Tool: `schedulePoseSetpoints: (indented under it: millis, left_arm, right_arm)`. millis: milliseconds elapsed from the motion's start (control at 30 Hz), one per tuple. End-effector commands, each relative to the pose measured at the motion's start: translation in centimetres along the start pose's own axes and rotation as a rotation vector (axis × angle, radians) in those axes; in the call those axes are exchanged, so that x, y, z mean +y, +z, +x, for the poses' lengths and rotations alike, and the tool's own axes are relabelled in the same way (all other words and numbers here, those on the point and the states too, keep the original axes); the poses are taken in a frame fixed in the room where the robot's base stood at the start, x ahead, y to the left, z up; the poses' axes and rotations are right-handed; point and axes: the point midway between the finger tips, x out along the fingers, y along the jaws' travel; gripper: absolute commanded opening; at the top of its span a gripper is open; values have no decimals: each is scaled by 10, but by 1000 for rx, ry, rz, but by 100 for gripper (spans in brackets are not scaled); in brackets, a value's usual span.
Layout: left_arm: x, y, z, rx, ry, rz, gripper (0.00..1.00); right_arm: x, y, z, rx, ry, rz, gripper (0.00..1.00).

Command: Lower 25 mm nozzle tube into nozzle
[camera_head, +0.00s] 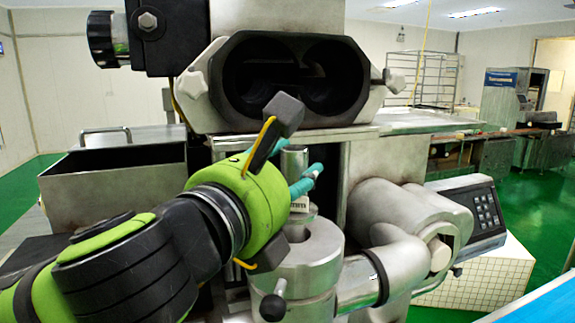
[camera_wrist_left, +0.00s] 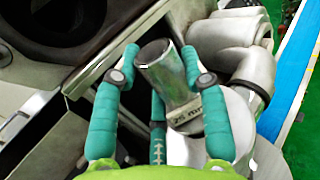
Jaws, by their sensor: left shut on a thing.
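The 25 mm nozzle tube (camera_head: 293,160) is a silver metal cylinder. It stands about upright in the head view, and its "25 mm" label shows in the left wrist view (camera_wrist_left: 188,112). My left gripper (camera_head: 310,178) comes from the left with teal fingers, shut around the tube; a finger also stands on each side of it in the left wrist view (camera_wrist_left: 160,62). The nozzle (camera_head: 305,262) is a wide, stepped metal cylinder directly below the tube. The tube's lower end meets the nozzle's top in the picture; I cannot tell how deep it sits. My right gripper is out of view.
The machine's dark double opening (camera_head: 290,78) is just above and behind my left gripper. A metal hopper (camera_head: 112,190) stands at left. A thick bent pipe (camera_head: 405,258) and a keypad box (camera_head: 470,215) are at right. A black knob (camera_head: 273,307) sticks out below.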

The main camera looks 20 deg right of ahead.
Motion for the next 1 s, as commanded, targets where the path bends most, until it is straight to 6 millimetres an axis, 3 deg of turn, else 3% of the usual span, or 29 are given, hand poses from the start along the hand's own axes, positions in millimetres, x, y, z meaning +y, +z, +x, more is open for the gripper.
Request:
schedulePoseSetpoints:
  millis: [300, 700, 733, 800, 1000]
  left_arm:
    - [0, -24, 0, -2, 0, 0, 0]
    - [0, -25, 0, -3, 0, 0, 0]
    - [0, -25, 0, -3, 0, 0, 48]
    - [0, -25, 0, -2, 0, 0, 71]
    - [0, -25, 0, -1, 0, 0, 71]
  right_arm:
    - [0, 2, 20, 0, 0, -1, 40]
    - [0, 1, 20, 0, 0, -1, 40]
    - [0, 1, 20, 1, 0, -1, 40]
    - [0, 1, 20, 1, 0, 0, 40]
    - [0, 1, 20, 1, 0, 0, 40]
